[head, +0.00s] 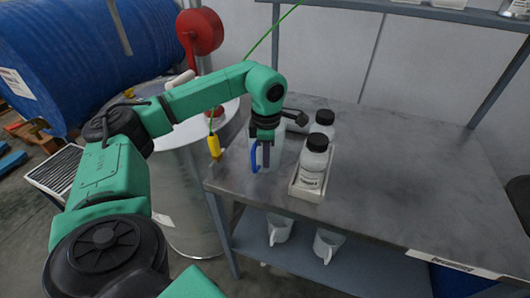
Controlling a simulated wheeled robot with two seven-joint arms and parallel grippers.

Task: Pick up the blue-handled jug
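The blue-handled jug (272,155) is a pale, translucent vessel on the grey bench top near its left end. Its blue handle (254,157) faces left. My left gripper (265,158) points down right at the jug, in front of its body and beside the handle. The gripper and wrist hide part of the jug. I cannot tell whether the fingers are closed on the handle or apart. The jug appears upright. My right gripper is not in view.
Two black-capped bottles, the nearer one (314,160) in a white tray (304,190), stand just right of the jug. Two white jugs (278,229) sit on the lower shelf. A yellow pendant (214,146) hangs left of the bench. The bench's right side is clear.

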